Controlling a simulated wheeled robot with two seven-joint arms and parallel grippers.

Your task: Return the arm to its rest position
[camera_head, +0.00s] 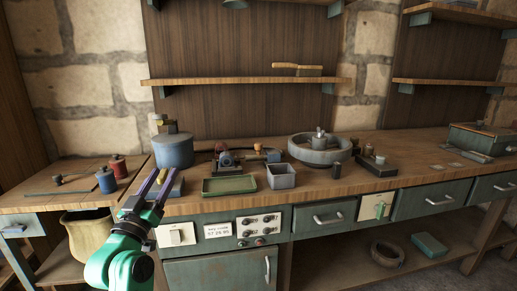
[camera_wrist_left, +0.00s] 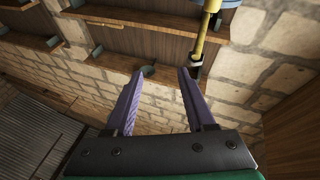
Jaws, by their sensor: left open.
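My left gripper (camera_head: 156,183) shows at the front left of the workbench in the head view. Its green arm comes up from the bottom edge, and its two purple fingers point up and away, in front of the blue canister. In the left wrist view the gripper (camera_wrist_left: 157,85) is open, with nothing between its fingers. Behind them are the stone wall and wooden shelves. The engine belt drive (camera_head: 245,157) sits on the bench to the right of the gripper, apart from it. My right gripper is not in view.
A blue canister (camera_head: 173,151), a green tray (camera_head: 229,185), a grey square bin (camera_head: 281,176) and a large round grey pan (camera_head: 319,150) stand on the bench. A tan pot (camera_head: 90,234) stands at the lower left. A brush (camera_head: 297,69) lies on the shelf above.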

